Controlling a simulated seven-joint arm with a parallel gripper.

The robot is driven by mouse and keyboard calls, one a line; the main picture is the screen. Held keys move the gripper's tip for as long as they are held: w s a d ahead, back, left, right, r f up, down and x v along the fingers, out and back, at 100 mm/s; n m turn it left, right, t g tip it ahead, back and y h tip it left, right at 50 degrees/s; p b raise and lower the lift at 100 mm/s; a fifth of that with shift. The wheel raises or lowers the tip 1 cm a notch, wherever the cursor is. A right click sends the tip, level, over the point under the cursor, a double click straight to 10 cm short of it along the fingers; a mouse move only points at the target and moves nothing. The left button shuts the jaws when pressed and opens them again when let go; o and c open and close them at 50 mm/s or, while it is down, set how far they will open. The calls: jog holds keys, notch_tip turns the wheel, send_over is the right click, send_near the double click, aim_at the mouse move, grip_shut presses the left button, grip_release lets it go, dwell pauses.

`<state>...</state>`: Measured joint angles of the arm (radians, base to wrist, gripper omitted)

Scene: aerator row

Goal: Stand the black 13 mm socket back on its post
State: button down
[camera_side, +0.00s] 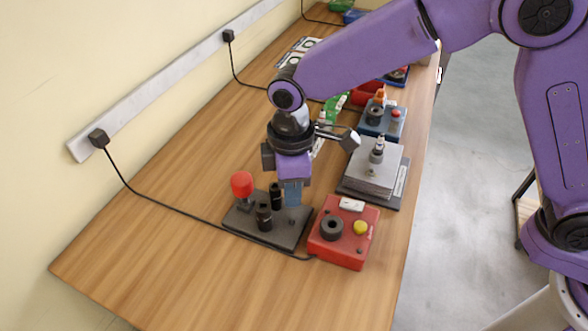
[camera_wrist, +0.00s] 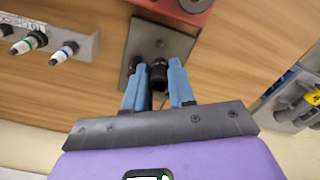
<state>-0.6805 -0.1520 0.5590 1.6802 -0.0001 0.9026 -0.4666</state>
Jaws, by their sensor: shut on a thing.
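My gripper (camera_wrist: 158,72) points down with its blue fingers closed around a black socket (camera_wrist: 158,76), which shows between the fingertips in the wrist view. In the side view, the gripper (camera_side: 292,206) is low over the dark plate (camera_side: 250,228). Two black cylinders stand out there, a front one (camera_side: 264,217) and one (camera_side: 276,194) right beside the fingers. I cannot tell from that view which one is held, or whether the socket touches the plate. A short bare post (camera_side: 292,222) shows near the plate's right end, and also in the wrist view (camera_wrist: 160,43). Size marks are unreadable.
A red box (camera_side: 330,250) with a black ring and yellow button sits close on the right. A grey block (camera_side: 370,178) stands behind it. A black cable runs along the left. The front table is clear.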

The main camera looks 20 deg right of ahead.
aim_at(292, 220)
jog(key=shift+f, duration=2.7)
jog(key=shift+f, duration=1.2)
jog(key=c, duration=0.9)
grip_release()
jog(key=shift+o, duration=0.2)
jog(key=shift+r, duration=0.1)
notch_tip(292, 220, up, 7)
jog(key=shift+f, duration=0.1)
jog(key=shift+d, duration=0.1)
